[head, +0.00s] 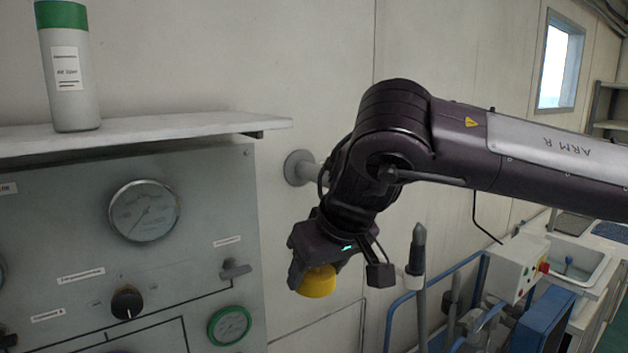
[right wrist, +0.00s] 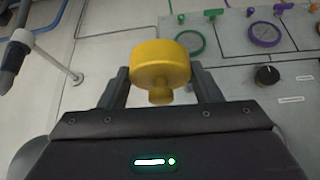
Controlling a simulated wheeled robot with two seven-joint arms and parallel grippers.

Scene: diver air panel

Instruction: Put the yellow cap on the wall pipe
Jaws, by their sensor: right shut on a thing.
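The yellow cap (head: 317,281) is held between the jaws of my right gripper (head: 312,277). In the right wrist view the cap (right wrist: 160,66) sits between the two fingers, its wide round end outward and a narrower knob toward the palm. The wall pipe (head: 299,167) is a short grey stub with a round flange on the wall, right of the panel. My right arm partly hides its outer end. The cap is below the pipe and apart from it. My left gripper is out of view.
The gauge panel (head: 190,190) with knobs and valves stands left, under a shelf (head: 200,126) bearing a green-topped cylinder (head: 70,75). A dark-tipped upright post (head: 417,245) and blue rails (head: 400,302) are right of the gripper. A control box (head: 516,267) and sink are farther right.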

